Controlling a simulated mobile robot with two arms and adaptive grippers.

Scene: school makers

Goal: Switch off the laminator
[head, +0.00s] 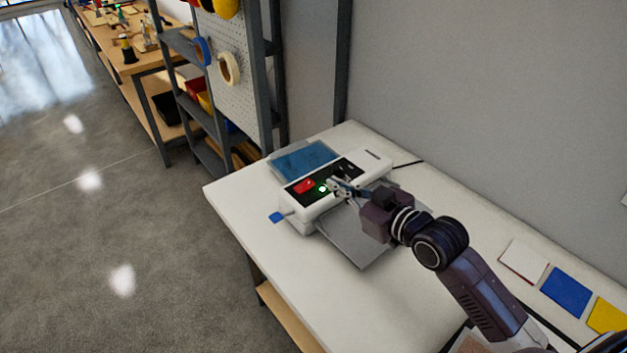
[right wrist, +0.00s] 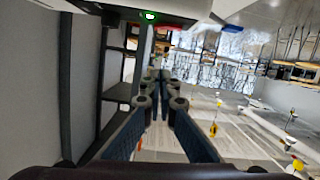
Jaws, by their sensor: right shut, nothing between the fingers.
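The laminator (head: 372,163) is a white machine with a black top panel, standing on a white table in the head view. A red switch (head: 303,186) sits toward the panel's left end, and a green light (head: 322,188) glows beside it. A blue tab (head: 276,217) sticks out at the laminator's left end. My right gripper (head: 338,186) is shut and empty over the panel, just right of the green light; contact cannot be told. In the right wrist view the closed fingers (right wrist: 172,88) show below the lit green light (right wrist: 149,16). My left gripper is out of view.
The white table (head: 230,192) has a grey tray (head: 362,245) in front of the laminator and a blue sheet (head: 303,159) behind it. White, blue (head: 566,290) and yellow cards lie at right. A shelf rack with pegboard (head: 232,75) stands behind, near the wall.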

